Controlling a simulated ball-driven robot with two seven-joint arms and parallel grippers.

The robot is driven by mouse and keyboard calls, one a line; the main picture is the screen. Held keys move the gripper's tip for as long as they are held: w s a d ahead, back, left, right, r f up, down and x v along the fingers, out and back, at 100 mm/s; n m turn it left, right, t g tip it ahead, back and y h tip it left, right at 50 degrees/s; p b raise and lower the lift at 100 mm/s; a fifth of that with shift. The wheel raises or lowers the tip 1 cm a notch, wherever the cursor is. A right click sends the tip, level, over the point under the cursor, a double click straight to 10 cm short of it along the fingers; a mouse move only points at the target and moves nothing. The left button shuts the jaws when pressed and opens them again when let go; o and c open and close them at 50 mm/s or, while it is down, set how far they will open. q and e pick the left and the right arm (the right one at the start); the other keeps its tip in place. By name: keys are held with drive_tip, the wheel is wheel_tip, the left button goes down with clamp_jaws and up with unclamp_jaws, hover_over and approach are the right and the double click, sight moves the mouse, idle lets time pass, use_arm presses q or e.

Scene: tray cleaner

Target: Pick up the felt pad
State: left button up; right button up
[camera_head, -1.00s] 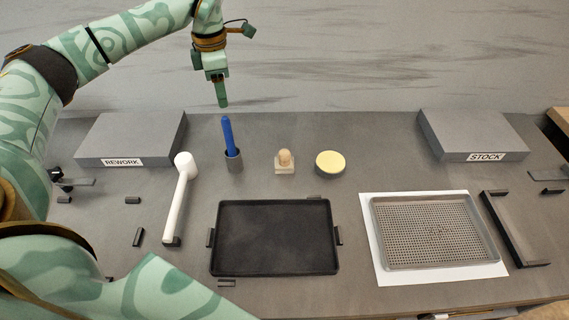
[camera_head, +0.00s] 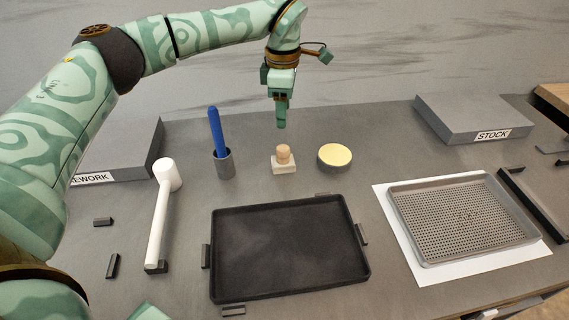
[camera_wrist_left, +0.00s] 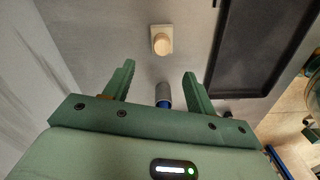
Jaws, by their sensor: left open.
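The felt pad (camera_head: 284,166) is a small pale block with a round wooden knob on top. It sits on the grey table behind the black tray, between the blue-handled tool and the yellow-topped tin. It also shows in the left wrist view (camera_wrist_left: 162,40), beyond the fingertips. My left gripper (camera_head: 281,121) hangs above the back of the table, behind the pad and apart from it. In the left wrist view its two fingers (camera_wrist_left: 159,72) are spread, with nothing held between them. My right gripper is not in view.
A blue-handled tool (camera_head: 216,130) stands in a grey cup (camera_head: 224,164) left of the pad. A yellow-topped tin (camera_head: 335,157) is close on the right. A white mallet-like tool (camera_head: 160,215), black tray (camera_head: 290,250) and perforated tray (camera_head: 465,215) lie around. REWORK and STOCK blocks stand behind.

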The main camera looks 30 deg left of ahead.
use_arm(q)
drive_tip(key=b, duration=0.1)
hover_over(283, 148)
drive_tip(key=f, duration=0.6)
drive_tip(key=shift+w+a+f, duration=0.1)
drive_tip(key=shift+w+a, duration=0.1)
drive_tip(key=shift+a, duration=0.05)
drive_tip(key=shift+d+f+b, duration=0.1)
drive_tip(key=shift+f+b, duration=0.3)
drive_tip(key=shift+f, duration=0.4)
drive_tip(key=f+b, duration=0.1)
drive_tip(key=f, duration=0.3)
drive_tip(key=shift+s+d+b, duration=0.1)
drive_tip(key=shift+s+b, duration=0.1)
drive_tip(key=shift+b, duration=0.15)
drive_tip(key=shift+f, duration=0.3)
drive_tip(key=shift+r, duration=0.15)
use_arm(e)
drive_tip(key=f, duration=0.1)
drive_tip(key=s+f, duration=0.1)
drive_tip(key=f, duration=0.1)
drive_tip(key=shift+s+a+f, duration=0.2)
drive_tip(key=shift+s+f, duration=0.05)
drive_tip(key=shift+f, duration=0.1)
use_arm(q)
drive_tip(key=c, duration=0.9)
drive_tip(key=shift+c, duration=0.9)
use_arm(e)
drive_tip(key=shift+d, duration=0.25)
